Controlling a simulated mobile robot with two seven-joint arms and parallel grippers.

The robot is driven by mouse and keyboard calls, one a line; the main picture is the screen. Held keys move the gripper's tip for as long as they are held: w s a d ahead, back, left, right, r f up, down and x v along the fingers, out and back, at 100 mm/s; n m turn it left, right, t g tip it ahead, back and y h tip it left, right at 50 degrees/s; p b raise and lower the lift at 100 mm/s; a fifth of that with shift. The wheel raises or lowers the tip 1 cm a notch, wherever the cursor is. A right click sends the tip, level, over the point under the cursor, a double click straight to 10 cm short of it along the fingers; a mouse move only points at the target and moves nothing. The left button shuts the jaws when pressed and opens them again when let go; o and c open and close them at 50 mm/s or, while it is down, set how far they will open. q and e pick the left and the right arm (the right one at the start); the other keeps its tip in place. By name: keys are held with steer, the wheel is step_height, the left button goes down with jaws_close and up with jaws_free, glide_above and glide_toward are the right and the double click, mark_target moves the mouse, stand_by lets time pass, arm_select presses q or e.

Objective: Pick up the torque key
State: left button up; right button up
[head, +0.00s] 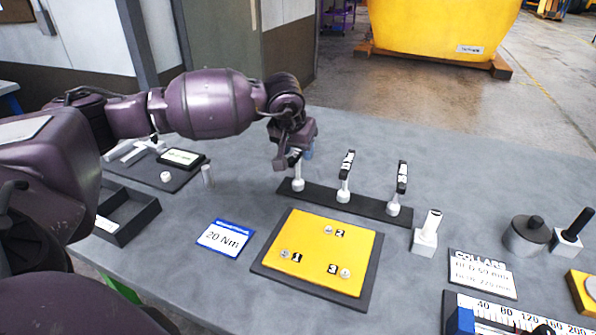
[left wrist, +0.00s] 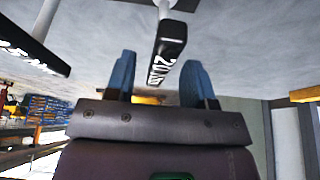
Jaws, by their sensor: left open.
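Three torque keys with black handles and pale shafts stand upright in a dark rack (head: 320,199) in the head view. The left key (head: 298,183) is partly hidden by my left gripper; the middle key (head: 345,178) and right key (head: 402,180) are clear. My left gripper (head: 298,154) is at the top of the left key. In the left wrist view, a black handle (left wrist: 168,50) marked with what looks like 20 Nm reaches between the open blue fingers (left wrist: 160,80), with gaps on both sides. My right gripper is not in view.
A yellow plate (head: 313,249) with numbered fittings lies before the rack. A card (head: 226,238) reading 20 Nm lies left of it. A dark open tray (head: 142,222) is at left; a pale block with a post (head: 427,232) stands right of the rack.

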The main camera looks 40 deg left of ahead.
arm_select(q)
steer(key=shift+w+f, duration=0.25)
steer(key=shift+f, duration=0.35)
jaws_close()
steer(key=shift+r, duration=0.1)
